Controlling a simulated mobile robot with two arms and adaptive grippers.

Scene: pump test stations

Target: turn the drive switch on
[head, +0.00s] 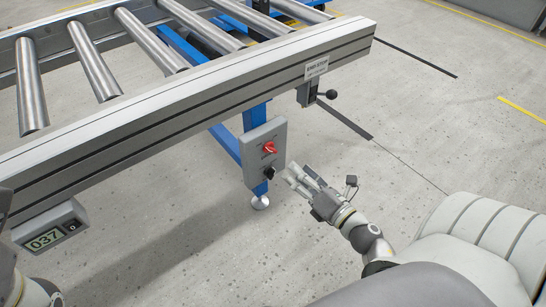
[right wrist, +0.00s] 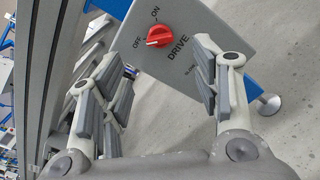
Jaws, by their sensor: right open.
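The drive switch (head: 269,147) is a red rotary knob on a grey control box (head: 277,133) under the conveyor's side rail. In the right wrist view the red drive switch (right wrist: 160,36) has the labels OFF, ON and DRIVE around it. Its grip bar lies roughly toward OFF; I cannot tell the exact pointer. My right gripper (head: 302,177) is open and empty, low and to the right of the box. In the right wrist view its fingers (right wrist: 155,62) stand apart on either side of the knob, short of it. My left gripper is out of view.
A black knob (head: 269,173) sits below the red one on the box. A roller conveyor (head: 190,95) fills the upper left, with a black-knobbed lever (head: 330,94) under its end. The floor at right is clear.

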